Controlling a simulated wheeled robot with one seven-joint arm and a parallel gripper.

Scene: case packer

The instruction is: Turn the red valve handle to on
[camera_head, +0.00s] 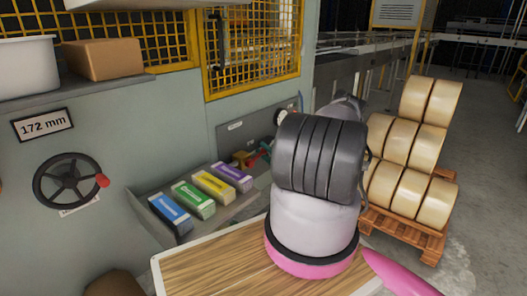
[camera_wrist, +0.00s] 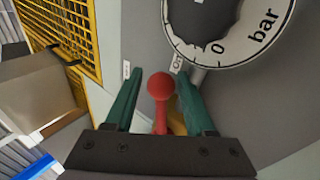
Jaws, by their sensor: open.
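The red valve handle (camera_wrist: 159,89) with its round knob shows in the wrist view, between the two green fingers of my gripper (camera_wrist: 158,78). The fingers are open, one on each side of the handle, with a gap visible beside the knob. Part of the brass-coloured valve (camera_wrist: 177,118) shows behind the handle. In the head view the brass valve (camera_head: 241,158) is on the grey panel, and my arm hides much of the gripper.
A round bar gauge (camera_wrist: 235,30) is just above the right finger. Several coloured boxes (camera_head: 212,185) lie on a shelf left of the valve. A black handwheel (camera_head: 68,181) is further left. Rolls on a pallet (camera_head: 405,232) stand at the right.

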